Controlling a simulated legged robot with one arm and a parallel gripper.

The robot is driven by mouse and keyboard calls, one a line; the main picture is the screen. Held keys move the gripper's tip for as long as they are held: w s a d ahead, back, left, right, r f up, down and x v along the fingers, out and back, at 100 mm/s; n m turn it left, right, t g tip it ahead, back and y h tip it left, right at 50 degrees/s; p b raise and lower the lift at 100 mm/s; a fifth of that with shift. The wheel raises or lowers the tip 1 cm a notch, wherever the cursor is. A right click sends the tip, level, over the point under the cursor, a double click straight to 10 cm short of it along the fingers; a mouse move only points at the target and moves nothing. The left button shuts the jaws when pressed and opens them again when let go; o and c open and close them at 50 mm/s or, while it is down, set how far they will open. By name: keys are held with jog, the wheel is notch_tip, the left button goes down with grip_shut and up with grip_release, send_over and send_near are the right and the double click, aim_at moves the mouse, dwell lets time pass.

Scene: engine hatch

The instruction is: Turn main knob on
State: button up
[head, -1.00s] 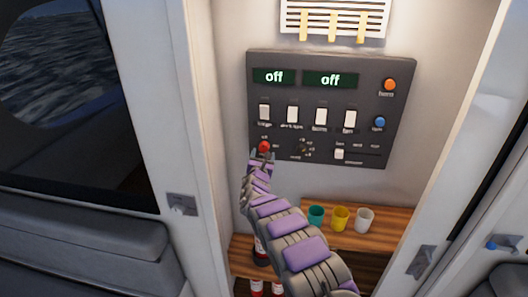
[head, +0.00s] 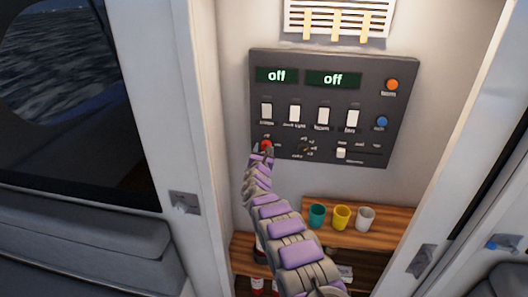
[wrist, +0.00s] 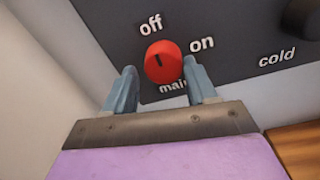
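The main knob (wrist: 163,62) is a red round knob with a dark pointer mark, labelled "off" above, "on" to the right and "main" below. Its mark points up, near "off". In the head view the red knob (head: 266,145) sits at the lower left of the dark control panel (head: 225,0) (head: 330,93). My gripper (wrist: 160,82) is open, with one grey-blue finger on each side of the knob in the wrist view; whether the fingers touch it I cannot tell. In the head view my gripper (head: 262,152) is at the knob and partly covers it.
Two displays (head: 277,75) read "off". White switches (head: 323,115), an orange button (head: 391,84), a blue button (head: 382,122) and a slider (head: 341,153) are on the panel. Cups (head: 341,217) stand on a wooden shelf (head: 385,225) below. A white wall lies close on the left.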

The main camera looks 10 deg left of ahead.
jog(key=shift+a, duration=0.1)
jog(key=shift+c, duration=0.7)
jog(key=shift+d+r, duration=0.1)
jog(key=shift+d, duration=0.25)
jog(key=c, duration=0.6)
jog(key=shift+m+b, duration=0.3)
jog(key=shift+b, duration=0.35)
jog(key=shift+a+m+h+b, duration=0.1)
jog(key=shift+m+h+b, duration=0.15)
jog(key=shift+m+b, duration=4.4)
jog(key=shift+a+m+h+b, duration=0.1)
jog(key=shift+m+h+b, duration=0.15)
jog(key=shift+m+b, duration=4.4)
jog(key=shift+w+d+f, duration=0.1)
jog(key=shift+f, duration=0.15)
